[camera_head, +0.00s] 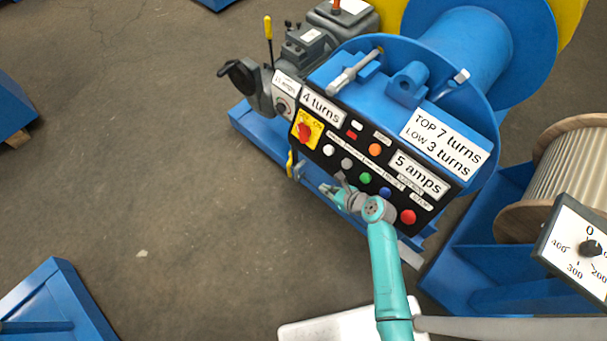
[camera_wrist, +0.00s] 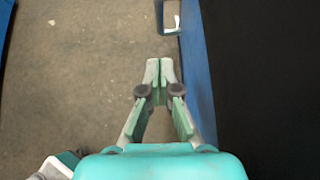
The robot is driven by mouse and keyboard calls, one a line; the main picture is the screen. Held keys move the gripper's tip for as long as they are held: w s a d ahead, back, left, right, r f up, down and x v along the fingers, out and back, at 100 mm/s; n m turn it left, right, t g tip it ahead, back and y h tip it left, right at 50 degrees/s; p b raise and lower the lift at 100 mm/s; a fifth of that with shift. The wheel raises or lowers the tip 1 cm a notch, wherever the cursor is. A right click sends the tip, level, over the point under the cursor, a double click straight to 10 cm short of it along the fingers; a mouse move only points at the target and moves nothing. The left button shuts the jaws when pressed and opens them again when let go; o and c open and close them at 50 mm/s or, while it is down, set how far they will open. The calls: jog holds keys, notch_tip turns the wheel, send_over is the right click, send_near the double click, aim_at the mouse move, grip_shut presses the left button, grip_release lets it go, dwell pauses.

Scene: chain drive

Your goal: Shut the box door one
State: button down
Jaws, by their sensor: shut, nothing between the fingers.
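A blue control box (camera_head: 330,77) has a black front panel (camera_head: 393,208) with coloured buttons, a red switch on yellow, and labels such as "4 turns" and "5 amps". I cannot tell which part is door one or how far it stands open. My gripper (camera_head: 326,188) is in front of the panel's lower edge, below the row of buttons. In the wrist view my gripper (camera_wrist: 158,70) has its fingertips together and empty. A large dark surface (camera_wrist: 265,80) lies to its right, edged by a blue strip (camera_wrist: 198,75) close to the fingertips. Contact cannot be told.
A grey machine with a crank (camera_head: 240,75) stands left of the box. A blue drum (camera_head: 465,40) is behind it. A wooden cable reel (camera_head: 575,165) and a dial gauge (camera_head: 575,245) are at right. A blue object (camera_head: 50,305) lies at lower left. The floor (camera_head: 140,150) at left is clear.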

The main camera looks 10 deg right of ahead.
jog(key=w+a+f, duration=0.4)
jog(key=w+a, duration=0.2)
jog(key=w, duration=0.3)
dwell(0.3)
jog(key=w+a, duration=0.2)
jog(key=w, duration=0.1)
jog(key=shift+w+a, duration=0.2)
jog(key=shift+a, duration=0.05)
jog(key=shift+w+a+r, duration=0.1)
jog(key=shift+w, duration=0.1)
